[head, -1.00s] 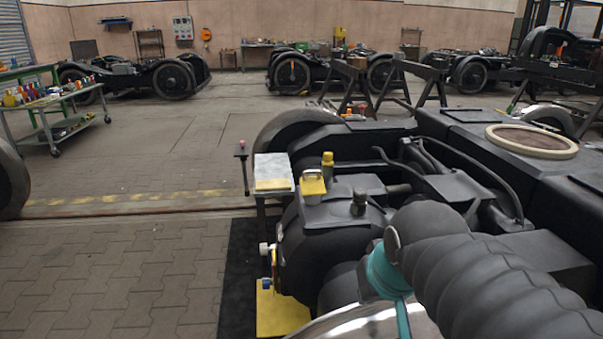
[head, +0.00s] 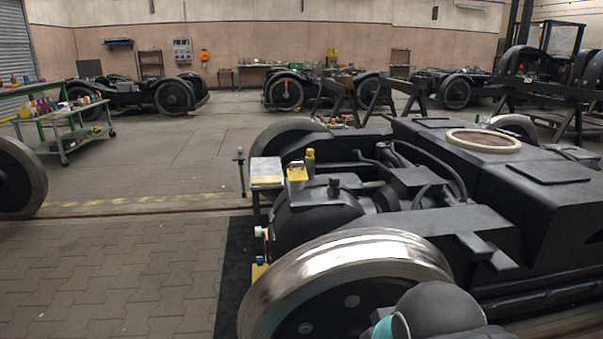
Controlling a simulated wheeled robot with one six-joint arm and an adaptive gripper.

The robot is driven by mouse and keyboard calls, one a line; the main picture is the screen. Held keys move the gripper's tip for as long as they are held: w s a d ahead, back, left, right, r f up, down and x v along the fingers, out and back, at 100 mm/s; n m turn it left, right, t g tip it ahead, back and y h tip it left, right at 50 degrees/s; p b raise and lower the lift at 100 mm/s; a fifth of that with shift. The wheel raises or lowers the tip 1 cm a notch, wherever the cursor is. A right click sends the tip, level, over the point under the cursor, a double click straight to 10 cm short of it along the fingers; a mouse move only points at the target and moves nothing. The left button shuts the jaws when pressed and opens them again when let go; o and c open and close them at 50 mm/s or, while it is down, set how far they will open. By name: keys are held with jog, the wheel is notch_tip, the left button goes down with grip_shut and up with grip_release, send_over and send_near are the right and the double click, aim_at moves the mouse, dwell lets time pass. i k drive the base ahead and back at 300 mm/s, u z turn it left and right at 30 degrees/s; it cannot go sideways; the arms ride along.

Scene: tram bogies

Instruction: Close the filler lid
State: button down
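A small yellow part (head: 297,173), which may be the filler lid, sits on top of the dark rounded housing (head: 318,205) at the near end of the bogie. It is too small to tell whether it stands open or shut. A yellow bottle (head: 310,159) stands just behind it. A dark stubby cap (head: 334,187) rises from the housing to its right. Only part of my dark arm with a teal band shows at the bottom edge, below and right of the housing. My gripper is not in view.
A large steel-rimmed wheel (head: 345,270) stands between my arm and the housing. A pale tray-like top (head: 266,172) is left of the yellow part, with a thin post (head: 240,172) beside it. The paved floor (head: 120,270) at left is clear.

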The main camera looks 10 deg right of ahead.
aim_at(294, 175)
jog(key=u, duration=2.15)
jog(key=i, duration=1.1)
jog(key=z, duration=2.2)
jog(key=i, duration=0.5)
